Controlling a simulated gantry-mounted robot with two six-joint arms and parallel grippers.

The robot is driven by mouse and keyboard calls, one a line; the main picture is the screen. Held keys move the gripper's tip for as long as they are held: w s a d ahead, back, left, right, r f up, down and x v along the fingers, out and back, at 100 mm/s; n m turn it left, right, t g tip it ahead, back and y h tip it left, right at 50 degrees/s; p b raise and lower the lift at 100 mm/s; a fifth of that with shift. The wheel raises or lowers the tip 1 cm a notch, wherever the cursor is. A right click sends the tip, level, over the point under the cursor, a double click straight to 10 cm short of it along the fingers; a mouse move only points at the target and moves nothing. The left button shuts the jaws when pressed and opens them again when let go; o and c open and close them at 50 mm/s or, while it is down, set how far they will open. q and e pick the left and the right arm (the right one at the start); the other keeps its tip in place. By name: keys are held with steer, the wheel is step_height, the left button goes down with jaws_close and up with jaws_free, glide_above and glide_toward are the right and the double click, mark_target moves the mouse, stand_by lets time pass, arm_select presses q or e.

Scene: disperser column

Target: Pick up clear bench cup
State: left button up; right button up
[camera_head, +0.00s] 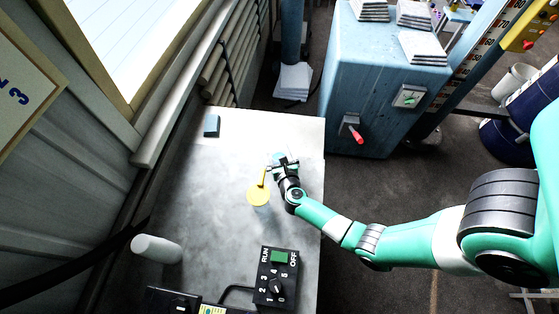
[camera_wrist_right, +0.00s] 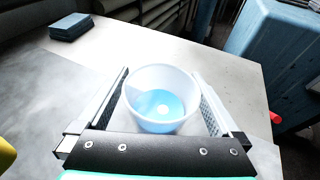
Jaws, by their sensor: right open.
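The clear bench cup (camera_wrist_right: 162,88) stands upright on the pale bench top, a translucent round cup that looks blue in its lower part. My right gripper (camera_wrist_right: 160,73) is open, with one finger on each side of the cup; I cannot tell whether either finger touches it. In the head view, my right gripper (camera_head: 284,158) is low over the far right part of the bench (camera_head: 225,150). The cup is mostly hidden by the gripper there. My left gripper is in neither view.
A small blue block (camera_head: 212,125) lies at the far left. A white cylinder (camera_head: 157,248) and a black control box (camera_head: 276,275) are nearer. A blue machine (camera_head: 375,90) stands beyond the bench.

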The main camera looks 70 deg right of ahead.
jaws_close()
steer(key=shift+r, duration=0.1)
stand_by(0.3)
